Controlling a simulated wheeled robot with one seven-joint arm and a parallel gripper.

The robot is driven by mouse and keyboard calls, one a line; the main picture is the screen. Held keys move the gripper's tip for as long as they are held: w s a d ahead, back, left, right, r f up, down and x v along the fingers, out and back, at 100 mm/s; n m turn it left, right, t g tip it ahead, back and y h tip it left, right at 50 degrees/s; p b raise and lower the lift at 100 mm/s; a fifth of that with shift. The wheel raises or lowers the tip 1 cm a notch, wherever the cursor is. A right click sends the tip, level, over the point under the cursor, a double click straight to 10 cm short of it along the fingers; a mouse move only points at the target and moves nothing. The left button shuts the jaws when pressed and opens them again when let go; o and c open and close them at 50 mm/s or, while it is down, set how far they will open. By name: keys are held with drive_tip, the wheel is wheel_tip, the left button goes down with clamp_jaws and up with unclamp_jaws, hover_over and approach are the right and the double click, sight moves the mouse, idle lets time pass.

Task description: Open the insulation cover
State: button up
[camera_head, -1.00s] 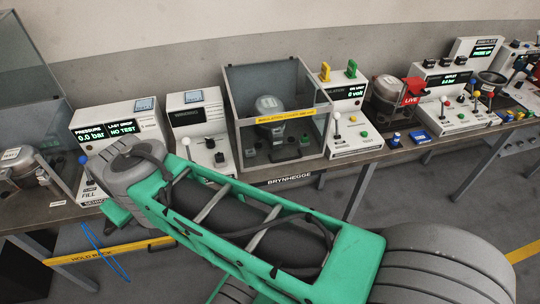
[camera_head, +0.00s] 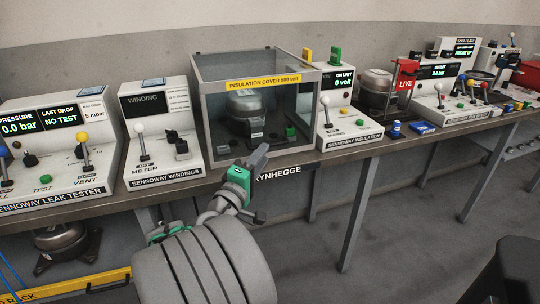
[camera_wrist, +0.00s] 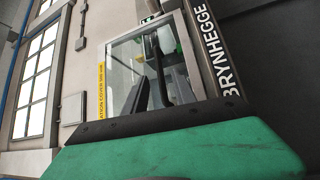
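The insulation cover (camera_head: 264,82) is a clear box with a grey frame and a yellow label, standing closed over a grey compressor (camera_head: 245,105) on the bench. It also shows in the wrist view, turned sideways, with its yellow label (camera_wrist: 101,90) at left. My gripper (camera_head: 258,158) is at the bench's front edge, below and in front of the cover's front side, apparently apart from it. In the wrist view, dark finger shapes (camera_wrist: 150,85) overlap the cover's panel. Whether they are parted or closed is unclear, and I see nothing held.
A windings meter box (camera_head: 160,130) stands left of the cover, a leak tester (camera_head: 60,150) beyond it. An insulation tester (camera_head: 340,110) with levers stands right. A blue can (camera_head: 396,129) and a compressor with a red LIVE flag (camera_head: 405,84) are farther right. The floor in front is clear.

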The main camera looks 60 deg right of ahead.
drive_tip(key=d, duration=0.5)
drive_tip(key=shift+d+r, duration=0.3)
drive_tip(key=shift+r, duration=0.1)
clamp_jaws()
idle(0.9)
